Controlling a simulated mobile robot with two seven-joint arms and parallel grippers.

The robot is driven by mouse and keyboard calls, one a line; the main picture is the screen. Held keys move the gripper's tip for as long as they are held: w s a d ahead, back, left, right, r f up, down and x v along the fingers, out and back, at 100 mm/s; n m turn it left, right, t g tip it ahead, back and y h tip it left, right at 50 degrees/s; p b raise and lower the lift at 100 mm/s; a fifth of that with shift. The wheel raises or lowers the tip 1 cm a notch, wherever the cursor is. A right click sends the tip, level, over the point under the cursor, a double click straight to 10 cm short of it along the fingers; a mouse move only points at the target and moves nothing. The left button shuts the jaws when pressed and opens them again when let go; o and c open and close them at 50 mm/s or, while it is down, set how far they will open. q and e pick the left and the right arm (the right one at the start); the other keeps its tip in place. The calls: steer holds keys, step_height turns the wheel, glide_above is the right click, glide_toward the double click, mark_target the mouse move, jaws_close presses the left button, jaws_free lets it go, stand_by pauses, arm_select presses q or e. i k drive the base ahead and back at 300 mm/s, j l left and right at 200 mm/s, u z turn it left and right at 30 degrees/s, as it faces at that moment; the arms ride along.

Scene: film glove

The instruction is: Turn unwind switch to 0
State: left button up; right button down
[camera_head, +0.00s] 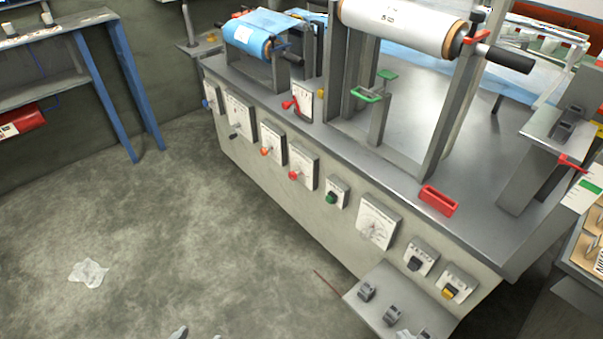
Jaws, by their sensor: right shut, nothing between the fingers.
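The machine's front face carries a row of white switch plates. One has an orange knob (265,151), one a red knob (294,175), one a green knob (331,198), and others have dark or blue handles. The lettering is too small to read, so I cannot tell which is the unwind switch or its setting. What seems to be the tip of my right gripper (178,332) shows at the bottom edge, shut and empty, far from the switches. Most of it is cut off. My left gripper cannot be made out.
A white film roll (398,26) and a blue roll (254,31) sit above the machine top. A red tray (437,200) lies near its front edge. A pedal plate (406,294) juts out low at right. A blue-legged bench (86,66) stands left. The floor between is largely clear.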

mark_target(293, 176)
steer(key=i+j+z, duration=0.15)
steer(key=z, duration=0.65)
steer(key=i+j+z, duration=0.45)
steer(key=j, duration=0.2)
steer(key=i+j, duration=0.1)
steer(key=j, duration=0.4)
steer(key=i+j+z, duration=0.1)
steer(key=j, duration=0.4)
